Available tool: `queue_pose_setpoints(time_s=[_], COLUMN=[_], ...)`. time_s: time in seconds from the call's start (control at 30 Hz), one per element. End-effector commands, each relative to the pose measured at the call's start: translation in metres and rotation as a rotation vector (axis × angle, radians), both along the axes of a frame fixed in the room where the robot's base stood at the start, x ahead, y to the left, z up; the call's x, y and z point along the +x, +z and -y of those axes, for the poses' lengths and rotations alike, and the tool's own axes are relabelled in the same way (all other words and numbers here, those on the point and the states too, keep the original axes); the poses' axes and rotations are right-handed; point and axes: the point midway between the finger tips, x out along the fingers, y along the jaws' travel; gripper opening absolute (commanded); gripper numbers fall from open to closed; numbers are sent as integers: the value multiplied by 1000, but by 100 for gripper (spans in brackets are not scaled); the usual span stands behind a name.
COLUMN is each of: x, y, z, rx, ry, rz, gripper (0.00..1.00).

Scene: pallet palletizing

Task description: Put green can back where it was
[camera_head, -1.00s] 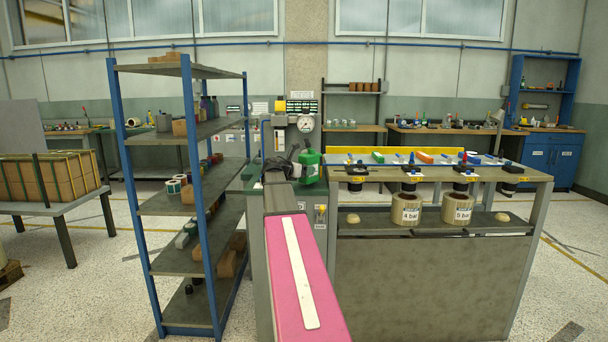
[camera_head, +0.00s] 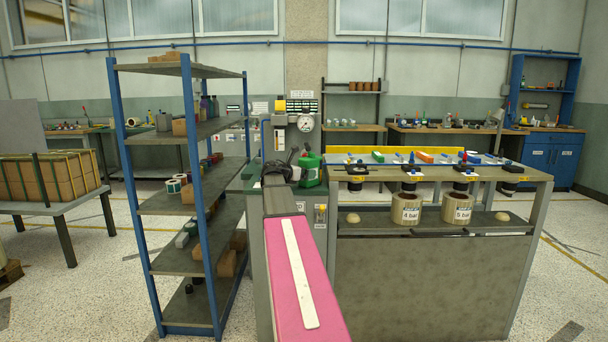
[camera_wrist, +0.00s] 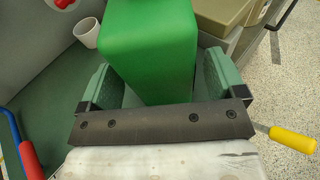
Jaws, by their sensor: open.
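The green can (camera_head: 309,169) stands on the grey-green bench top beside the pressure gauge post, at the end of my arm in the head view. In the wrist view the green can (camera_wrist: 150,45) fills the top middle, between the fingers. My gripper (camera_wrist: 158,76) is open, with one green-padded finger on each side of the can. A gap shows between the left finger and the can; the right finger is close to it. The can's base is hidden. My gripper (camera_head: 290,170) is partly hidden behind my arm in the head view.
A white cup (camera_wrist: 87,33) stands left of the can. A yellow-handled tool (camera_wrist: 292,139) lies at right and a red-and-blue handle (camera_wrist: 22,142) at left. A blue-post shelf (camera_head: 190,205) stands left of my arm, and a bench with weights (camera_head: 406,209) right.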

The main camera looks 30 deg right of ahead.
Motion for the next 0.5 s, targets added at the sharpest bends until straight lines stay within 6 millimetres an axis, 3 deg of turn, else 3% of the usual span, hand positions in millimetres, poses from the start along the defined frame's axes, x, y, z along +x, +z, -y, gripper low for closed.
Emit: queue_pose_setpoints(time_s=[0.5], x=[-23], y=[18], z=[-91], rx=[-1], ry=[2], rz=[1], gripper=[89])
